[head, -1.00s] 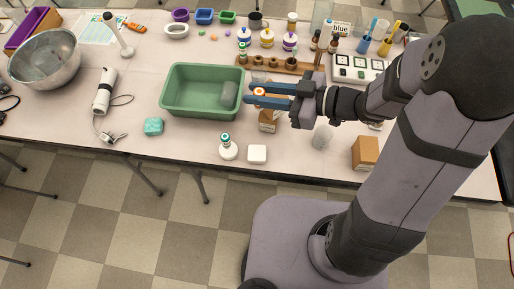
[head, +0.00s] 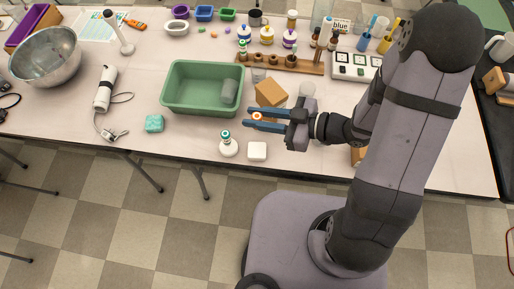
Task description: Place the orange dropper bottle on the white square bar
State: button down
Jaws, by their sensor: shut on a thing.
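The orange dropper bottle (head: 257,117) shows only as a small orange and white top between the blue fingers of my gripper (head: 249,120). My gripper is shut on it, and its lower part is hard to make out. The white square bar (head: 257,151) lies flat near the table's front edge, with nothing on it. The gripper and bottle appear a little behind the bar in the picture, apart from it. How high the bottle is held I cannot tell.
A white bottle with a teal top (head: 228,146) stands just left of the bar. A cardboard box (head: 271,93) stands behind my gripper. A green tub (head: 173,105) is at the left, with a teal block (head: 154,123) before it. The table right of the bar is clear.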

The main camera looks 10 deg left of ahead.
send_over(257, 150)
jog(key=shift+f, duration=3.95)
jog(key=shift+f, duration=2.05)
jog(key=shift+f, duration=0.15)
jog(key=c, duration=1.5)
grip_release()
jog(key=shift+c, duration=0.2)
